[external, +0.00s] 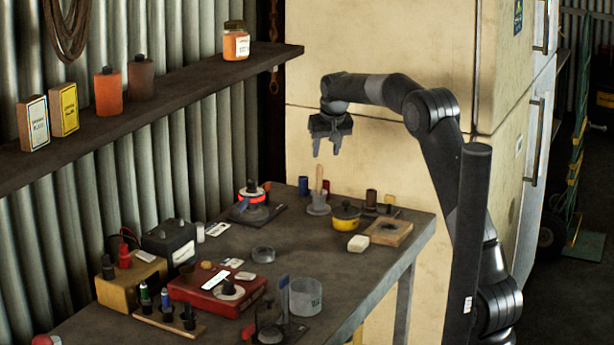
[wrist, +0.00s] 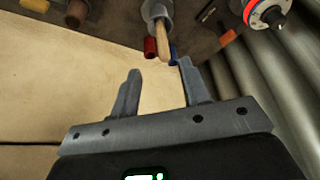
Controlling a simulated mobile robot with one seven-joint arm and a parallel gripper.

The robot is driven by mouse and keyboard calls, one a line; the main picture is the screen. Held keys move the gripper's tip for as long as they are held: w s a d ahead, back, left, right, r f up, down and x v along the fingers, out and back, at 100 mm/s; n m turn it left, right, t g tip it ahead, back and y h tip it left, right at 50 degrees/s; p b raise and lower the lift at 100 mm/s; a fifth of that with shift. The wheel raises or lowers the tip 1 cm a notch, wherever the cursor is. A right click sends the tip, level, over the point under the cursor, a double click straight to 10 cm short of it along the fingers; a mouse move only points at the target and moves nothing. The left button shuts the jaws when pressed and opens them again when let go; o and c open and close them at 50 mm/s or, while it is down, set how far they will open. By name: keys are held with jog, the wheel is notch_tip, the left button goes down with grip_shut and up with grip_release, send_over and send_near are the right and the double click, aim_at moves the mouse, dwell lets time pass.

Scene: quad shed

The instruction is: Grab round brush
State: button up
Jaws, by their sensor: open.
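The round brush appears to be the item with a pale wooden handle (external: 319,179) standing upright in a grey cup (external: 318,208) towards the back of the bench. Its bristle end is hidden in the cup. In the wrist view the handle (wrist: 161,40) shows ahead of the fingertips, with the grey cup (wrist: 158,10) at the top edge. My gripper (external: 327,150) is open, empty and pointing down, above the handle and apart from it; its two fingers (wrist: 160,68) also show in the wrist view.
A red-ringed tool (external: 252,195) stands to the left. A shelf (external: 150,112) runs along the wall, and a cream fridge (external: 390,50) stands behind.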

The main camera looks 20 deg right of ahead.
aim_at(320, 173)
jog(key=x, duration=0.7)
jog(key=shift+w+a+r, duration=0.1)
jog(key=shift+w+a, duration=0.15)
jog(key=shift+w, duration=0.05)
jog(key=x, duration=0.5)
jog(key=shift+s+d+f, duration=0.1)
jog(key=shift+s+f, duration=0.1)
jog(key=shift+f, duration=0.05)
jog(key=shift+c, duration=0.5)
grip_shut()
